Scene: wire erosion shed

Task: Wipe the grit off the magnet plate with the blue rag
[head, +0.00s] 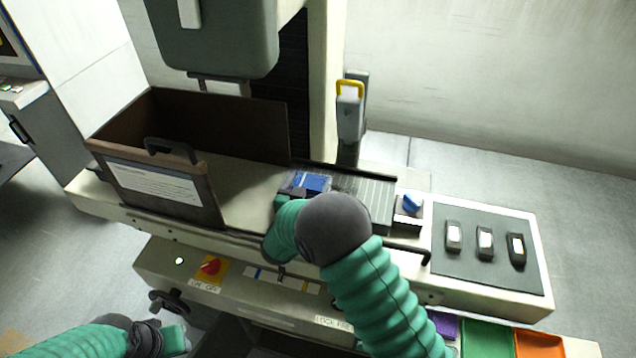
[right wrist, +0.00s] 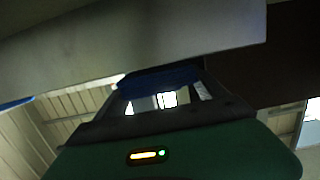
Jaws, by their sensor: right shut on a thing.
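The magnet plate (head: 368,205) is a grey, striped slab on the machine bed in the head view. The blue rag (head: 312,181) lies at its left end, in the jaws of my right gripper (head: 295,190). That gripper is shut on the rag; its wrist hides part of the plate's near side. In the right wrist view the blue rag (right wrist: 160,77) shows as a dark blue band between the dark fingers. I cannot make out any grit. My left gripper (head: 183,340) is low at the left, away from the plate; its jaws are unclear.
An open brown box-like guard (head: 160,190) with a black handle stands left of the plate. A small holder with a blue piece (head: 412,203) is at its right end. A dark mat (head: 485,270) with three small blocks lies further right. A yellow-handled post (head: 350,110) rises behind.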

